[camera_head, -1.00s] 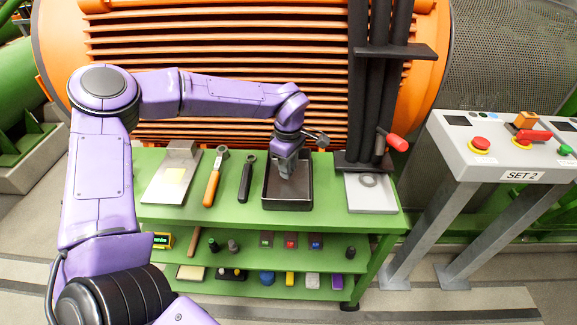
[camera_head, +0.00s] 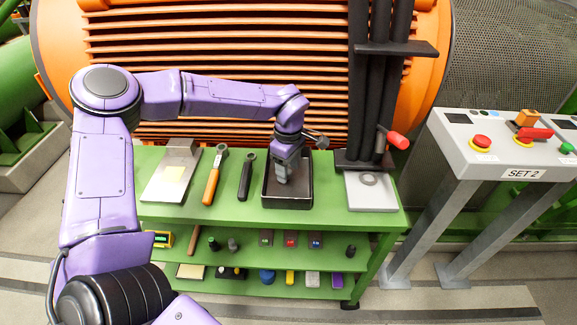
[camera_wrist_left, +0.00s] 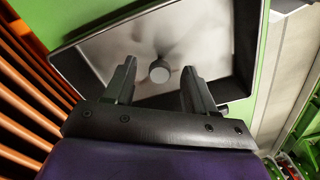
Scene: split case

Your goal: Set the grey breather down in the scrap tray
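The grey breather (camera_wrist_left: 160,72) shows in the left wrist view as a small round piece over the floor of the scrap tray, between my finger tips. My left gripper (camera_wrist_left: 159,66) is open, with a visible gap on each side of the breather. The scrap tray is a dark, rimmed rectangular tray (camera_head: 307,196) on the green bench in the head view, and it also fills much of the left wrist view (camera_wrist_left: 247,45). In the head view my left gripper (camera_head: 283,178) reaches down into the tray and hides the breather. My right gripper is not in view.
Left of the tray lie a black-handled tool (camera_head: 245,180), an orange-handled tool (camera_head: 211,186) and a grey plate (camera_head: 160,190). To the right a light plate (camera_head: 372,198) carries a ring (camera_head: 368,179). Dark vertical pipes (camera_head: 378,90) stand behind it.

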